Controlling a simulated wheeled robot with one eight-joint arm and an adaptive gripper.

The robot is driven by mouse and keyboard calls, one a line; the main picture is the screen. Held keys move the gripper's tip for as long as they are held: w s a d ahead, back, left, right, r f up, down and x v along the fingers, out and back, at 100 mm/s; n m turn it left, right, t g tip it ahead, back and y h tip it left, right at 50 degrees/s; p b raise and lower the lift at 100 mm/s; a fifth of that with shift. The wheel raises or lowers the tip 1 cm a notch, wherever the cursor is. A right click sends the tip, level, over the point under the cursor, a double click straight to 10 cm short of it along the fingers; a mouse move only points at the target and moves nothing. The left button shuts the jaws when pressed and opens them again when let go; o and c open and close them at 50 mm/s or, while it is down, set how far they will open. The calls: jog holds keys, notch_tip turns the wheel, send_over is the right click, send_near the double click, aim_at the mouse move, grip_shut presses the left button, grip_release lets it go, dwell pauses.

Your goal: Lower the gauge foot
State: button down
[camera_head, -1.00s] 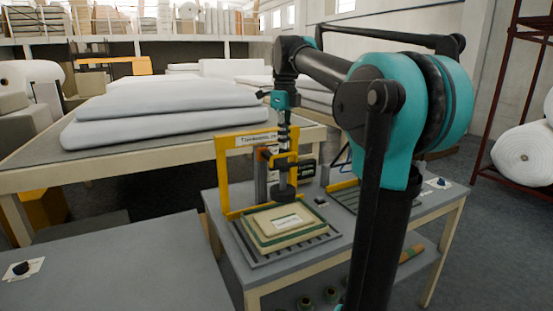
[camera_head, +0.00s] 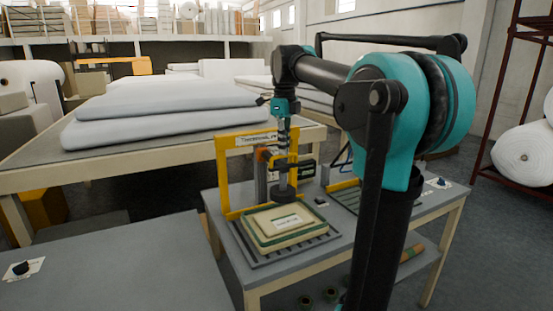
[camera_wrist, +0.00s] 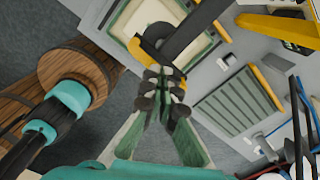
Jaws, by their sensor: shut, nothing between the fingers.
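The thickness gauge is a yellow frame (camera_head: 222,175) with a white sign on top. Its dark round foot (camera_head: 284,191) hangs over a beige pad with green edges (camera_head: 283,226), with a small gap apparent between them. A yellow bracket and a dark display box (camera_head: 306,170) sit on the gauge column above the foot. My gripper (camera_head: 287,148) points down at the gauge top, by the yellow bracket. In the wrist view my gripper (camera_wrist: 166,78) is shut and empty, its tips beside a yellow curved part (camera_wrist: 138,50). Whether they touch it is unclear.
The gauge stands on a grey table (camera_head: 228,262) with a slatted plate under the pad. A second slatted tray (camera_wrist: 236,101) lies beside it. A large table with white wadding slabs (camera_head: 165,115) is behind. A grey tabletop (camera_head: 110,265) is at front left.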

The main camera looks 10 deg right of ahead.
jog(key=shift+f, duration=0.8)
jog(key=shift+r, duration=3.55)
jog(key=shift+s, duration=0.1)
